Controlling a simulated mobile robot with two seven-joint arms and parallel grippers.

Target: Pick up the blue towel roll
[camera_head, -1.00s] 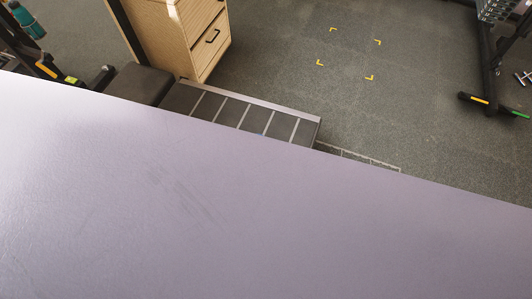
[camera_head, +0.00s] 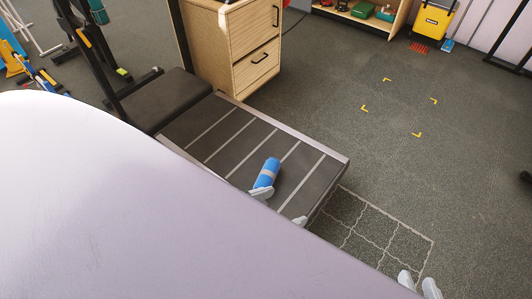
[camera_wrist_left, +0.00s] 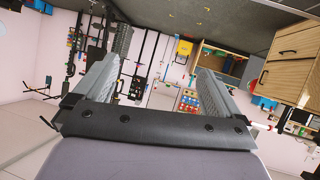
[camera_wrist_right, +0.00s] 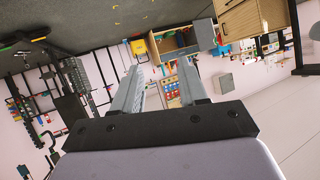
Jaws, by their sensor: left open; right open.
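My right gripper (camera_head: 418,284) is open at the lower right, well away from the roll. The right wrist view shows its fingers (camera_wrist_right: 158,80) apart and empty.
A wooden drawer cabinet (camera_head: 255,50) stands behind the platform, next to a dark padded block (camera_head: 155,98). A light grid (camera_head: 372,235) lies on the floor right of the platform. Yellow corner marks (camera_head: 364,108) frame clear floor. My pale body hides the lower left.

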